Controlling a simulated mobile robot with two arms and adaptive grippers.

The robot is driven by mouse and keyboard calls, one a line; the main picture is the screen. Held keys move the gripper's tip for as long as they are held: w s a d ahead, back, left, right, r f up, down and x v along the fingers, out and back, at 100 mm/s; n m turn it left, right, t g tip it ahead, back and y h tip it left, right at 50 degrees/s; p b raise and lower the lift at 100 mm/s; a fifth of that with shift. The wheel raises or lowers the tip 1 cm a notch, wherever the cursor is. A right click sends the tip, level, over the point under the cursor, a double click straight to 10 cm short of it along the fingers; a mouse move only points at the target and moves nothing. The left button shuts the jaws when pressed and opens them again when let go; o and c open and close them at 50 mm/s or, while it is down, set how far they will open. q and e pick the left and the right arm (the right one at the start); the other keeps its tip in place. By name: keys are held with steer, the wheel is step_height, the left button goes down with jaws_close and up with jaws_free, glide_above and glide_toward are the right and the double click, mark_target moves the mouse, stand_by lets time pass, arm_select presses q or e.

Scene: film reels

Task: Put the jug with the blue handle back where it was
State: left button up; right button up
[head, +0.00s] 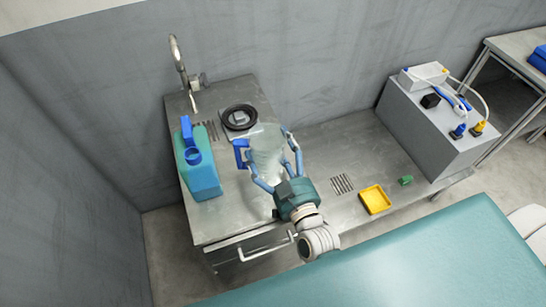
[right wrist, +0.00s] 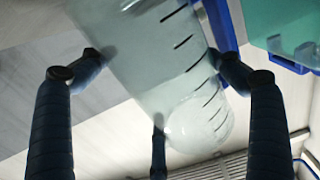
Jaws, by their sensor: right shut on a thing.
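The clear jug (head: 266,146) is see-through, with a blue handle (head: 240,153) on its left side. In the head view it is over the right part of the metal sink counter. My right gripper (head: 271,157) is shut around the jug's body, its blue fingers on either side. In the right wrist view the jug (right wrist: 165,60) shows dark measuring marks, with its blue handle (right wrist: 221,25) at the upper right, between the fingers (right wrist: 160,90). I cannot tell whether the jug's base touches the counter. My left gripper is not in view.
A teal canister (head: 203,181) with blue parts stands left of the jug. A black round thing (head: 240,118) lies behind, near the tap (head: 180,65). A yellow tray (head: 375,199) and a green piece (head: 406,180) lie to the right. A grey cabinet (head: 432,125) stands farther right.

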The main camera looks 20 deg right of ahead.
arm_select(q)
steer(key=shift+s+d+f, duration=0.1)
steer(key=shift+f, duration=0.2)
arm_select(e)
steer(key=shift+f, duration=0.25)
steer(key=shift+f, duration=0.15)
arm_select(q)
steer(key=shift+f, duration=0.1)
arm_select(e)
steer(key=o, duration=1.3)
steer(key=shift+s, duration=0.15)
arm_select(q)
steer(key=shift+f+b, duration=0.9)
steer(key=shift+b, duration=0.05)
arm_select(e)
steer(key=s, duration=1.1)
steer(key=shift+s+d, duration=0.2)
steer(key=shift+s, duration=0.15)
